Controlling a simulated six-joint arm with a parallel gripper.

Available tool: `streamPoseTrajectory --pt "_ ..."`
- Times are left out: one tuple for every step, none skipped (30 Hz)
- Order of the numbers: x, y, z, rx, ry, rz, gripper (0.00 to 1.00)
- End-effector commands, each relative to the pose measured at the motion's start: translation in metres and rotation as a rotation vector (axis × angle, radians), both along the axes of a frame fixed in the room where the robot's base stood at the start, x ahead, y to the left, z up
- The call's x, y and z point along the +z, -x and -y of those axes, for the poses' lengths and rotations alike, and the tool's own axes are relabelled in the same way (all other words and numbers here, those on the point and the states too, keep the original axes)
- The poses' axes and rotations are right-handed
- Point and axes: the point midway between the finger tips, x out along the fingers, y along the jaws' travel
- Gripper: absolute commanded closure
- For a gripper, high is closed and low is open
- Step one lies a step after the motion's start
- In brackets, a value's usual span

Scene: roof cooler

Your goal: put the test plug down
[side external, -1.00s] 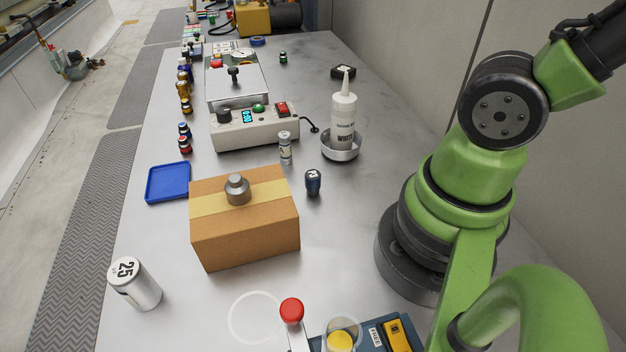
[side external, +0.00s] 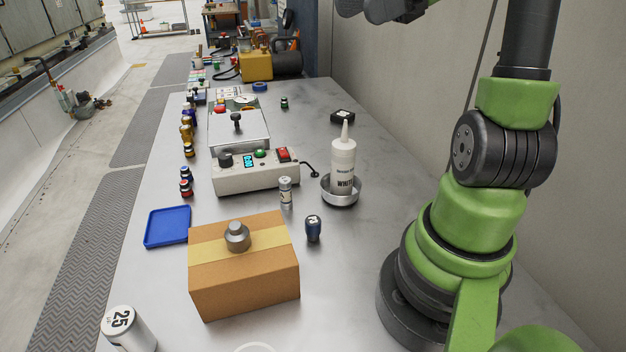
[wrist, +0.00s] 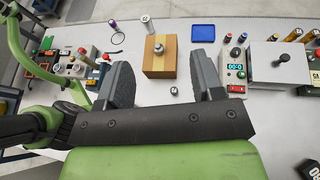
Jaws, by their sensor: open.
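A grey metal plug with a stepped, rounded top (side external: 237,236), which looks like the test plug, stands upright on the tape strip of a brown cardboard box (side external: 245,285). In the wrist view the plug (wrist: 159,45) and the box (wrist: 155,68) lie ahead of my gripper, between its fingers in the picture. My gripper (wrist: 162,60) is open, with nothing between its fingers, and looks down on the bench from above. It is apart from the plug. The side view shows my arm but not my gripper.
A blue tray (side external: 167,227) lies to the left. Behind are a control box (side external: 256,178), a small bottle (side external: 286,193) and a white bottle (side external: 342,165) in a metal dish. A white cylinder (side external: 127,328) stands front left.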

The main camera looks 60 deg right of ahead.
Motion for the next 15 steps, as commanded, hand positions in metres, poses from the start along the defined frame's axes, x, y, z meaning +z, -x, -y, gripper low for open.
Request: streamPoseTrajectory --pt "-0.016 0.000 -0.002 0.008 -0.002 -0.006 0.39" --pt "-0.023 0.000 -0.003 0.009 -0.002 -0.006 0.39" --pt "-0.033 0.000 -0.003 0.011 0.000 -0.007 0.39" --pt "-0.042 0.000 -0.003 0.011 0.001 -0.006 0.39" --pt "-0.050 0.000 -0.003 0.012 0.000 -0.007 0.39" --pt "-0.061 0.001 -0.004 0.013 0.001 -0.007 0.39" --pt "-0.071 0.000 -0.003 0.011 -0.001 -0.008 0.39" --pt "-0.080 0.000 -0.003 0.013 0.000 -0.007 0.39" --pt "-0.093 0.001 -0.004 0.013 0.001 -0.009 0.39" --pt "-0.102 0.000 -0.004 0.013 0.001 -0.008 0.39" --pt "-0.111 0.000 -0.004 0.014 0.000 -0.008 0.39" --pt "-0.123 0.001 -0.005 0.014 0.000 -0.010 0.39" --pt "-0.133 0.000 -0.004 0.014 0.000 -0.008 0.39" --pt "-0.143 0.000 -0.004 0.014 0.000 -0.008 0.39" --pt "-0.156 0.001 -0.005 0.014 -0.001 -0.010 0.39"
